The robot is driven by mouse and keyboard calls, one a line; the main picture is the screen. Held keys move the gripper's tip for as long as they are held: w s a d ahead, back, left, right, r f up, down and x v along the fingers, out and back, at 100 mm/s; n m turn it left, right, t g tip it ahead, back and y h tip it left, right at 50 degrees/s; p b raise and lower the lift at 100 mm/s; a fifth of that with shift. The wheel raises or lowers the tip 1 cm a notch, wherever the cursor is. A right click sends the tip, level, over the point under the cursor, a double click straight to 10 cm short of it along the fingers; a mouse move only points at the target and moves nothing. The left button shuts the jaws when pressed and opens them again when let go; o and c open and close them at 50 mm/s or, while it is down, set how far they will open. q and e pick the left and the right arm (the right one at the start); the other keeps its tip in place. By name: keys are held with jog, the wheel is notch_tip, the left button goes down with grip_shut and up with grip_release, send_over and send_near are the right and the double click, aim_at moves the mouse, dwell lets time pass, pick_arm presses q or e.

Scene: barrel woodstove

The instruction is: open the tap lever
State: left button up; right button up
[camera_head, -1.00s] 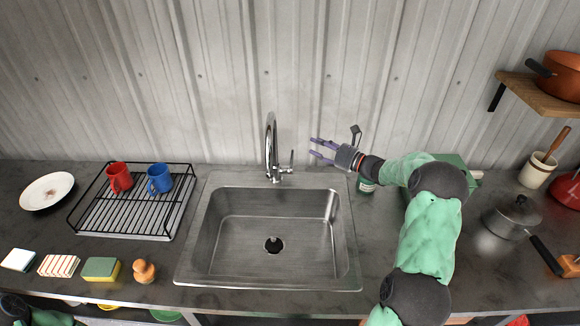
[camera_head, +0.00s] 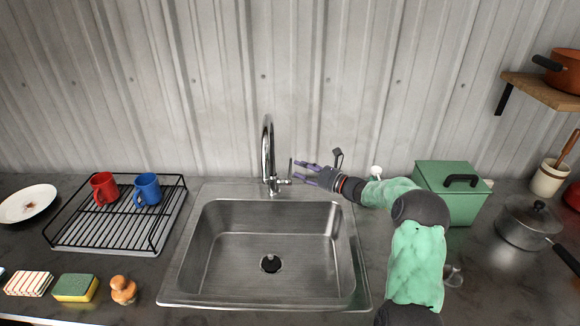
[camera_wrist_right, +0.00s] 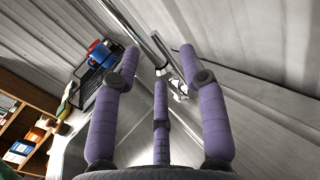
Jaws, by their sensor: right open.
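The chrome tap (camera_head: 267,150) stands upright behind the sink, with a tall curved spout. Its small lever (camera_head: 290,169) sticks up on the right side of the base. My right gripper (camera_head: 298,173) is open and comes from the right, its purple fingers pointing left with the tips close beside the lever. I cannot tell whether they touch it. In the right wrist view the fingers of the right gripper (camera_wrist_right: 160,58) are spread, and the tap (camera_wrist_right: 163,50) shows between and beyond them. My left gripper is out of view.
The steel sink (camera_head: 215,290) lies empty below the tap. A black dish rack (camera_head: 70,243) with red (camera_head: 104,187) and blue (camera_head: 147,189) mugs stands left. A green box (camera_head: 450,205) and a lidded pot (camera_head: 522,222) stand right. The corrugated wall is close behind the tap.

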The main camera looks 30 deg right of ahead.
aim_at(291, 164)
jog(key=shift+b+x, duration=0.5)
jog(key=shift+x, duration=2.25)
grip_shut()
